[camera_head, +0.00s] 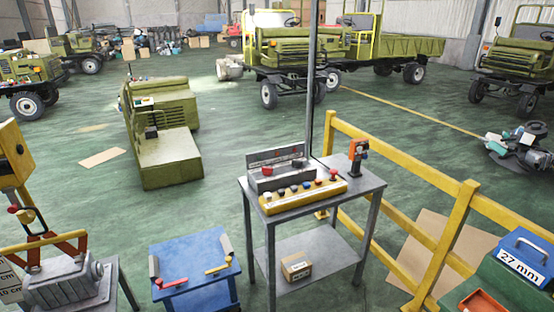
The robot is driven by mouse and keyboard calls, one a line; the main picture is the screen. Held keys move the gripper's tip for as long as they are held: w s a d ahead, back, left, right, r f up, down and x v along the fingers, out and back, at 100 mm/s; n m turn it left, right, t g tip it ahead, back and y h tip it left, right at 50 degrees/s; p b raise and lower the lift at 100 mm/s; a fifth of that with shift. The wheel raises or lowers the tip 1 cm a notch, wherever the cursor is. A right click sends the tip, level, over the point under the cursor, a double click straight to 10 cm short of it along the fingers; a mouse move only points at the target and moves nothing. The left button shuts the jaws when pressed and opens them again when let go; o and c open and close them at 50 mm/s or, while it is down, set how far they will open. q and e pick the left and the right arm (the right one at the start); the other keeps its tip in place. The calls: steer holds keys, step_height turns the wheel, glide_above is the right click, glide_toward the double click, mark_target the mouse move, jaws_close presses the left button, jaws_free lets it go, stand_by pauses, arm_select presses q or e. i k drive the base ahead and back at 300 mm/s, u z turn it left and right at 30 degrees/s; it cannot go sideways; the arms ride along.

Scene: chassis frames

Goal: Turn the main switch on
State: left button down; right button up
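A grey metal table (352,188) stands at the middle right of the view. On it lies a long yellow control panel (303,197) with a row of several knobs and buttons, including a red one (333,173) at its right end. Behind the panel is a grey box (277,170) with red parts on top. No label is readable, so I cannot tell which control is the main switch or its position. Neither my left nor my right gripper is in view.
A yellow railing (455,230) runs behind and right of the table. A blue table (195,262) with red and yellow handles stands left of it. A cardboard box (296,266) sits on the lower shelf. Green trucks (282,55) stand behind on open floor.

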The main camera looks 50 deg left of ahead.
mark_target(267, 171)
steer(key=u, duration=0.35)
steer(key=i, duration=1.2)
steer(key=u, duration=1.65)
steer(key=i, duration=1)
steer(key=u, duration=0.85)
